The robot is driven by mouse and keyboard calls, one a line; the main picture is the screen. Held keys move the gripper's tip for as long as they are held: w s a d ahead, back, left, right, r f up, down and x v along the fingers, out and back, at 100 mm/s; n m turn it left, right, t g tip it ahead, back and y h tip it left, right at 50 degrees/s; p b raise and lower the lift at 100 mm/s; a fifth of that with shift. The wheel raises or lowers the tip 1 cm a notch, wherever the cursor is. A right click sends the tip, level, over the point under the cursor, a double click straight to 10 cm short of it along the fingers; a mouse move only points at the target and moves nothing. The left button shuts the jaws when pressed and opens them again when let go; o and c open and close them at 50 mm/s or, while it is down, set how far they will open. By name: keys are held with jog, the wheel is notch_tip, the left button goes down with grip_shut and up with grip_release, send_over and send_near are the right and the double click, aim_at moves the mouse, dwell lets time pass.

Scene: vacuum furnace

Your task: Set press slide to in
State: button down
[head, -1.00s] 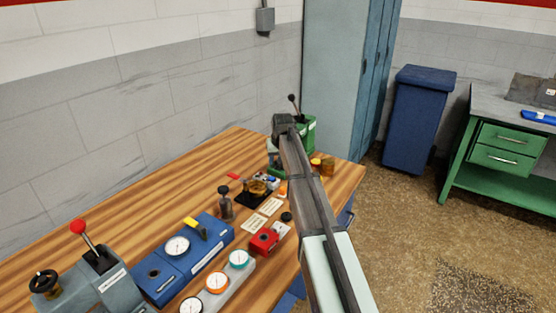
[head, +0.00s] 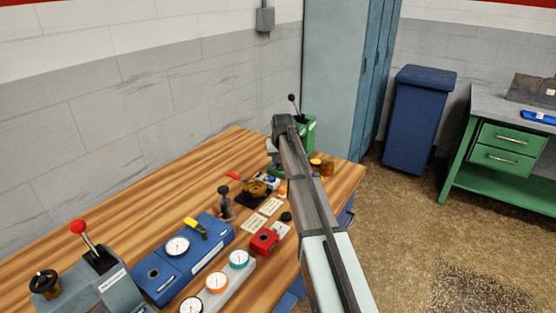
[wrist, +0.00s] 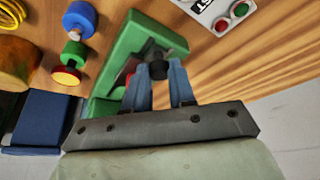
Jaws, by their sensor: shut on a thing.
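The green press (head: 309,134) stands at the far end of the wooden bench, with a black-knobbed lever rising from it. My arm hides much of it in the head view. In the wrist view the press's green body (wrist: 122,50) lies around the fingers. My gripper (wrist: 163,72) is shut on a dark round knob (wrist: 172,69) at the press, which I take to be the slide's knob. The gripper's tips are hidden behind my arm in the head view. I cannot tell how far in the slide sits.
A blue box with a gauge (head: 188,259), a red block (head: 264,241) and a grey device with a red-knobbed lever (head: 98,262) stand nearer on the bench. Small coloured parts (wrist: 75,50) lie beside the press. A white panel with red and green buttons (wrist: 222,14) is close by.

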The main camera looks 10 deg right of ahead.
jog(key=w+d, duration=0.2)
jog(key=shift+w+d, duration=0.2)
jog(key=shift+w, duration=0.1)
jog(key=shift+s, duration=0.1)
jog(key=c, duration=1)
grip_release()
jog(key=shift+o, duration=0.2)
jog(key=shift+r, duration=0.15)
jog(key=v, duration=1.3)
jog(key=shift+s+r, duration=0.2)
